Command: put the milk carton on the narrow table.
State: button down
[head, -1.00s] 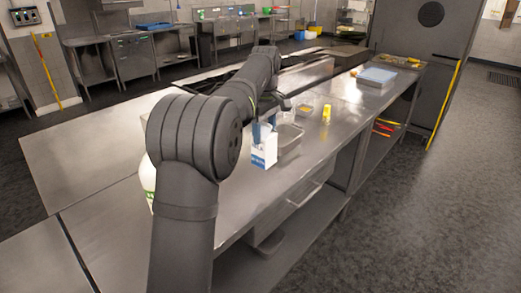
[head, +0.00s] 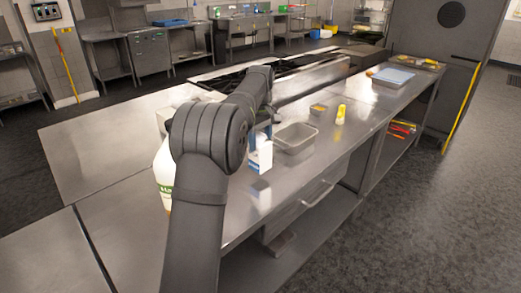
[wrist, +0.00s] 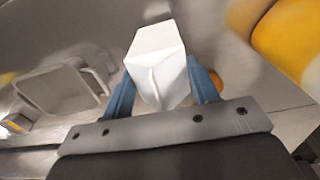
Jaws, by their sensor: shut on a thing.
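In the head view my gripper (head: 262,133) is partly hidden behind my arm. I cannot tell for sure which surface is the narrow table.
A metal pan (head: 297,137) stands just right of the carton, with a yellow-topped shaker (head: 341,115) beyond it. A white jug with a green label (head: 163,172) is partly hidden by my arm. The front tabletop is clear.

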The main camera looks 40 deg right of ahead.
jog(key=shift+f, duration=1.95)
jog(key=shift+f, duration=0.15)
jog(key=c, duration=0.5)
grip_release()
notch_tip(320, 180, up, 12)
jog(key=shift+r, duration=0.15)
notch_tip(320, 180, down, 12)
jog(key=shift+r, duration=1.95)
